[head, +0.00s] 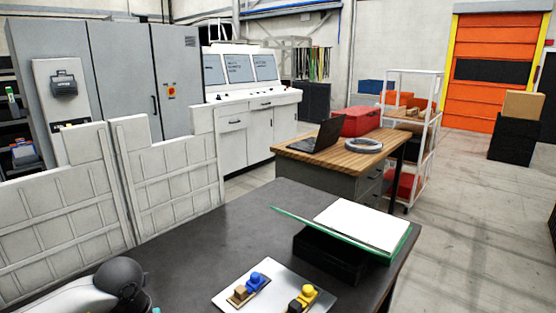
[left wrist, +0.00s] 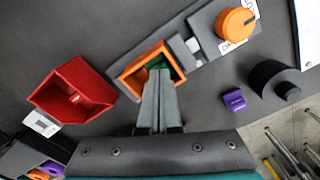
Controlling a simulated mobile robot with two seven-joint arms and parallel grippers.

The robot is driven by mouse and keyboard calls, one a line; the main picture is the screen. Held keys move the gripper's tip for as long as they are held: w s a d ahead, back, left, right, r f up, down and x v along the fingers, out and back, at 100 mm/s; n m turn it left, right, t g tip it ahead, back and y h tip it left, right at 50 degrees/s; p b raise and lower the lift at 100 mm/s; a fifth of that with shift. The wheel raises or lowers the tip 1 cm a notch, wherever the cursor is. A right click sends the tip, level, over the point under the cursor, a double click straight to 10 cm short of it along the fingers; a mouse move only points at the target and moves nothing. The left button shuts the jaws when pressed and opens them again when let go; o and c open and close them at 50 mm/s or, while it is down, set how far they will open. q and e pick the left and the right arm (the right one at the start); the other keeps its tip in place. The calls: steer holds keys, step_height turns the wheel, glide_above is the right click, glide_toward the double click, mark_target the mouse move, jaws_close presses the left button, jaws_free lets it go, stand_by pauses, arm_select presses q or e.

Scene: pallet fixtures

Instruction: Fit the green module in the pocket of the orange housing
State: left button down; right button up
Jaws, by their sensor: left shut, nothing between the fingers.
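In the left wrist view, the orange housing (left wrist: 132,84) is an open square frame on the dark table, at the end of a grey fixture. The green module (left wrist: 157,62) shows inside the housing's pocket, partly hidden by my fingers. I cannot tell whether it sits fully flat. My left gripper (left wrist: 160,72) is shut and empty, its fingertips over the housing's near side, by the module. The head view shows only part of my left arm at the lower left, without the gripper, housing or module. My right gripper is not in view.
In the left wrist view, a red bin (left wrist: 72,92) stands left of the housing. An orange knob (left wrist: 233,24) is on the fixture. A purple block (left wrist: 233,100) and a black curved part (left wrist: 272,80) lie right. In the head view, a tilted white-topped board (head: 362,224) stands on the table.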

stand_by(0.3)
arm_select(q)
step_height(320, 180, up, 7)
steer(key=p, duration=0.5)
steer(key=shift+p, duration=0.3)
